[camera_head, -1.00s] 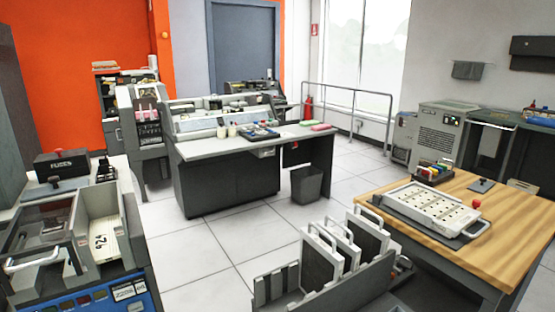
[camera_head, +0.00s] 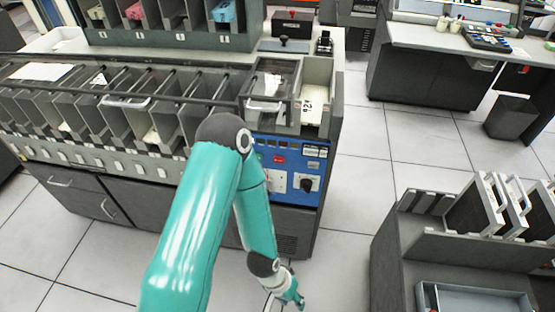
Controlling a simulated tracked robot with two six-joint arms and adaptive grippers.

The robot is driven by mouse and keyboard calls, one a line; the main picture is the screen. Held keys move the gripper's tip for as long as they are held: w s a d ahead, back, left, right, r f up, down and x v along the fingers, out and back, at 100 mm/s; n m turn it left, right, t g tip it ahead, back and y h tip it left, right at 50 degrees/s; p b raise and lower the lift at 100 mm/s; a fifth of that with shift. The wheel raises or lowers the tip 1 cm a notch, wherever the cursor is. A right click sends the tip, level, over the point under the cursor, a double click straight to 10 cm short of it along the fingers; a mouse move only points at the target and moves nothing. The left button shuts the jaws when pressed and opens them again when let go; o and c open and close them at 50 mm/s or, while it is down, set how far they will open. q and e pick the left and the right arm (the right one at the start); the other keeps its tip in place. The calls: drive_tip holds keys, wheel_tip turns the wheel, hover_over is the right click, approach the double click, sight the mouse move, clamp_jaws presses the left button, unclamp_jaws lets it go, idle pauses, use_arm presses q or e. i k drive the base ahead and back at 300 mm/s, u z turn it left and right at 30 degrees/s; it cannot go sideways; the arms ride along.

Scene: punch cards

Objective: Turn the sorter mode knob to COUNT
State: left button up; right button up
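The sorter (camera_head: 115,150) is a long grey machine with a row of card pockets, on the left. Its blue control panel (camera_head: 293,150) is at its right end. A black knob (camera_head: 307,184) sits low on the panel's right side; its mode labels are too small to read. My teal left arm crosses in front of the sorter and hides part of the panel's left side. My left gripper (camera_head: 287,299) is at the bottom edge, below and apart from the panel, partly cut off. Its fingers do not show clearly. My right gripper is out of view.
A red button (camera_head: 279,159) is on the panel above the knob. A dark grey card rack (camera_head: 440,250) stands at the lower right. A desk (camera_head: 425,80) and a waste bin (camera_head: 511,117) stand further back. Tiled floor (camera_head: 355,185) is clear right of the sorter.

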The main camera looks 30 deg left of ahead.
sight(305, 185)
drive_tip(key=u, duration=1.1)
drive_tip(key=k, duration=1.2)
drive_tip(key=u, duration=0.05)
drive_tip(key=i, duration=0.75)
drive_tip(key=u, duration=0.2)
